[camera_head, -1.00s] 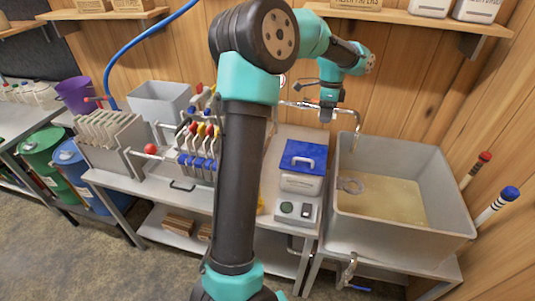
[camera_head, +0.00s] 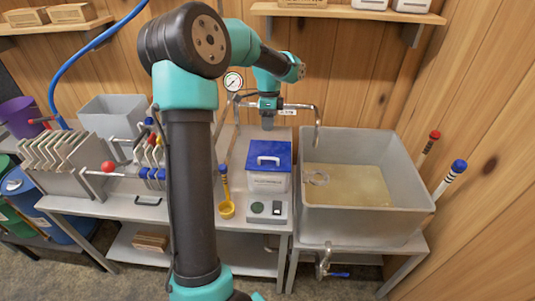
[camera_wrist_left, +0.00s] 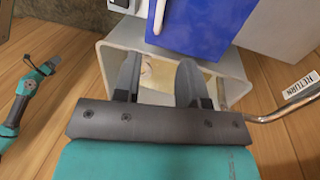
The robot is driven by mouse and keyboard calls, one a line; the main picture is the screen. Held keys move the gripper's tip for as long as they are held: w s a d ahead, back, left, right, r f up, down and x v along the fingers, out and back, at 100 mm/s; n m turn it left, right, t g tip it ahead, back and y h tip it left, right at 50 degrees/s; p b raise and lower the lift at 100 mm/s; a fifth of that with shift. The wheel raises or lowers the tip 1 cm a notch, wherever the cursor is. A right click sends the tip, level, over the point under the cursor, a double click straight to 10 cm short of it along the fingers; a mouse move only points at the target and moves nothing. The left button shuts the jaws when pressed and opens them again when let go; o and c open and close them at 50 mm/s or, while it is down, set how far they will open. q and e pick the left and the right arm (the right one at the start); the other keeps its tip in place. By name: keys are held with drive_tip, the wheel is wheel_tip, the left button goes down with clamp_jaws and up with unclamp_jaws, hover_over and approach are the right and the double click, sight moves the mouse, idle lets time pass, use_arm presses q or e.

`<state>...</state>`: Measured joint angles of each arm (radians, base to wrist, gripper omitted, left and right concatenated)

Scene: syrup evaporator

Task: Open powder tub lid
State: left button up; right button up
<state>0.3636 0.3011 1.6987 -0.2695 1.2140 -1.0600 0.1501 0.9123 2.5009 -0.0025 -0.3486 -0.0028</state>
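The powder tub (camera_head: 268,182) is a white box on the bench left of the big pan. Its blue lid (camera_head: 285,148), with a white handle (camera_head: 268,160), sits on top. My left gripper (camera_head: 267,127) hangs pointing down, just behind and above the lid, apart from the handle in the picture. In the left wrist view its two dark fingers (camera_wrist_left: 155,78) are spread with nothing between them, and the blue lid (camera_wrist_left: 195,25) fills the top just past them. The pale handle (camera_wrist_left: 158,15) shows beside the fingertips' line. My right gripper does not show.
A scale (camera_head: 265,212) stands in front of the tub, with a yellow scoop (camera_head: 227,208) beside it. The big grey pan (camera_head: 405,220) stands right. A metal pipe (camera_head: 300,106) and a gauge (camera_head: 233,82) are close to my left gripper. Plates and levers crowd the left.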

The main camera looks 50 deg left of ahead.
use_arm(q)
drive_tip(key=f, duration=0.4)
drive_tip(key=s+d+f, duration=0.1)
drive_tip(key=f, duration=0.7)
drive_tip(key=shift+s+d, duration=0.3)
drive_tip(key=shift+s, duration=0.1)
drive_tip(key=shift+c, duration=0.4)
clamp_jaws()
